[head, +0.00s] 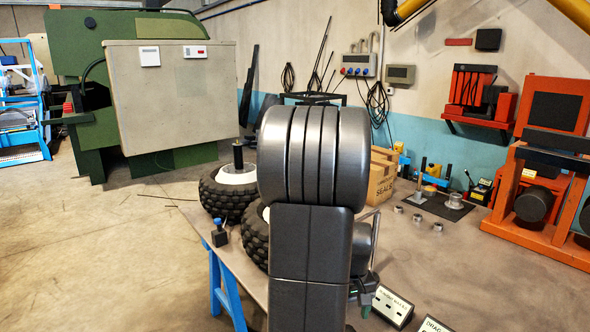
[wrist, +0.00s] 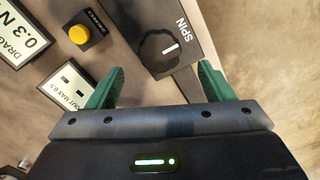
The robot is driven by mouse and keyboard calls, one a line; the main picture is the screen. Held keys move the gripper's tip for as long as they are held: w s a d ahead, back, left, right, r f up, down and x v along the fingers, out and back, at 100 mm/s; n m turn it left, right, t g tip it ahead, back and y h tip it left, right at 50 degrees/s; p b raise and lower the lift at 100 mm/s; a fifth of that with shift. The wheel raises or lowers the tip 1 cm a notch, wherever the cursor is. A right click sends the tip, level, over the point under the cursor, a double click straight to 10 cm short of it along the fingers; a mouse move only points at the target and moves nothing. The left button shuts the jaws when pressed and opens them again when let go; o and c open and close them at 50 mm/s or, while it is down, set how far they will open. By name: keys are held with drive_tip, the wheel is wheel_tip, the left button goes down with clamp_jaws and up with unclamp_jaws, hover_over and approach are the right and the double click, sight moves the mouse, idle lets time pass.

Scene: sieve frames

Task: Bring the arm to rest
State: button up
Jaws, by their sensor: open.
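My arm fills the middle of the head view and hides much of the table behind it. My gripper (wrist: 162,68) shows in the wrist view as two green fingers set wide apart with nothing held between them. Just beyond the fingertips is a dark grey box with a black knob (wrist: 158,53) marked SPIN. I cannot tell from this view whether either finger touches the box. In the head view the gripper is mostly hidden behind my arm.
A yellow button (wrist: 79,34) on a dark box and a DRAG sign (wrist: 25,30) lie left of the knob. The table (head: 440,262) bears tyred wheels (head: 228,190), a cardboard box (head: 381,180) and several small metal parts. An orange frame (head: 507,183) stands right; floor (head: 90,250) is open left.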

wheel_tip(320, 180, down, 5)
drive_tip(key=shift+f, duration=0.35)
drive_tip(key=m+p, duration=0.1)
drive_tip(key=m, duration=0.4)
drive_tip(key=shift+m, duration=0.4)
drive_tip(key=m+p, duration=0.2)
drive_tip(key=m, duration=0.4)
drive_tip(key=shift+w+r+m, duration=0.1)
drive_tip(key=shift+r+m, duration=0.2)
drive_tip(key=shift+r, duration=3.65)
